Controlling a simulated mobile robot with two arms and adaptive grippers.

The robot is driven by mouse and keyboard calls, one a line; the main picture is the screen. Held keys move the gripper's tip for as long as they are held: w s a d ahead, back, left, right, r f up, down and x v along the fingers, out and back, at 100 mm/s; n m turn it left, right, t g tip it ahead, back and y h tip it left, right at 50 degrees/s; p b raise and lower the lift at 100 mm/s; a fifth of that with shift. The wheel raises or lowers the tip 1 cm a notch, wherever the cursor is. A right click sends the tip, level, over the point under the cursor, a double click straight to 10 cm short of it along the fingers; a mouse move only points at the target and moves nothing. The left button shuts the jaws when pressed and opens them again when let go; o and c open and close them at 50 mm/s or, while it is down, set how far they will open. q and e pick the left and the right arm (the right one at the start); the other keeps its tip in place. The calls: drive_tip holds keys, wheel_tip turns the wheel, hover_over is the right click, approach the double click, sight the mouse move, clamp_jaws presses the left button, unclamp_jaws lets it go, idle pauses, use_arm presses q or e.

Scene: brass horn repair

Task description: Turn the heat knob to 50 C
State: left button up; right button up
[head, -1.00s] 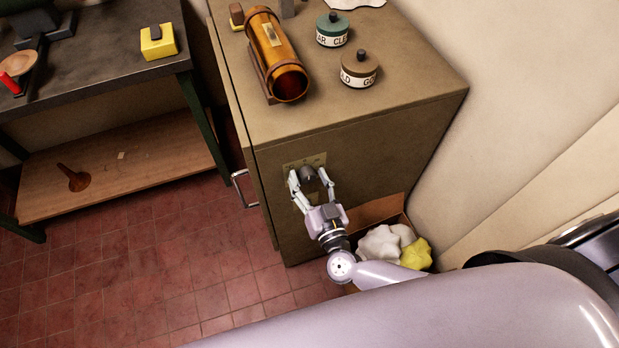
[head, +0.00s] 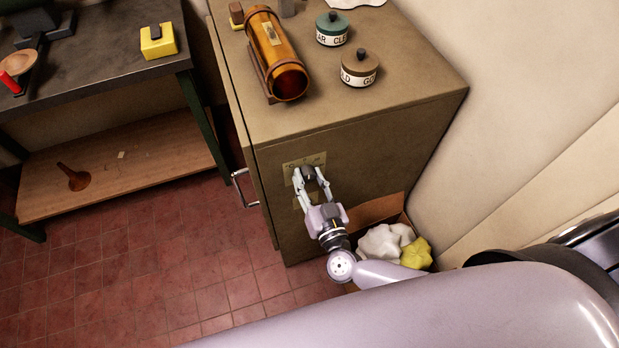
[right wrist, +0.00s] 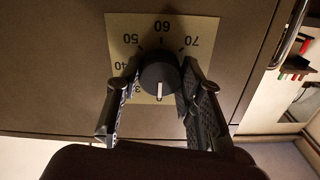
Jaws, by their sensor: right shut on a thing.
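The heat knob (head: 308,173) is a dark round knob on a pale plate (head: 290,167) on the side face of the olive cabinet. In the right wrist view the knob (right wrist: 158,72) has a white pointer line. The line points down the picture, away from the 60 and towards a 0 mark. The dial plate (right wrist: 122,28) shows 40, 50, 60 and 70 upside down; the 50 is at upper left. My right gripper (head: 311,180) is shut on the knob, one finger on each side. It also shows in the right wrist view (right wrist: 158,85). My left gripper is out of view.
The cabinet top (head: 385,110) holds an amber cylinder (head: 276,52) and two labelled jars, one green (head: 332,30), one brown (head: 359,68). A metal handle (head: 240,188) sticks out at the cabinet's left. A box with white and yellow cloths (head: 385,243) stands below my right arm.

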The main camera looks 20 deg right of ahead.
drive_tip(key=shift+m, duration=1.2)
drive_tip(key=m, duration=0.3)
drive_tip(key=shift+f+m+b, duration=0.1)
drive_tip(key=shift+m+b, duration=0.2)
drive_tip(key=shift+b, duration=0.1)
drive_tip(key=m+b, duration=0.1)
drive_tip(key=m, duration=0.2)
drive_tip(key=shift+m, duration=0.3)
drive_tip(key=m+b, duration=0.1)
drive_tip(key=m, duration=0.2)
drive_tip(key=shift+d+m, duration=0.1)
drive_tip(key=shift+m, duration=0.3)
drive_tip(key=m+b, duration=0.2)
drive_tip(key=m, duration=0.1)
drive_tip(key=shift+m, duration=0.3)
drive_tip(key=m+b, duration=0.1)
drive_tip(key=m, duration=0.2)
drive_tip(key=shift+f+m+b, duration=0.1)
drive_tip(key=shift+m+b, duration=0.2)
drive_tip(key=m+b, duration=0.2)
drive_tip(key=m, duration=0.4)
drive_tip(key=shift+b, duration=0.35)
drive_tip(key=shift+m, duration=0.3)
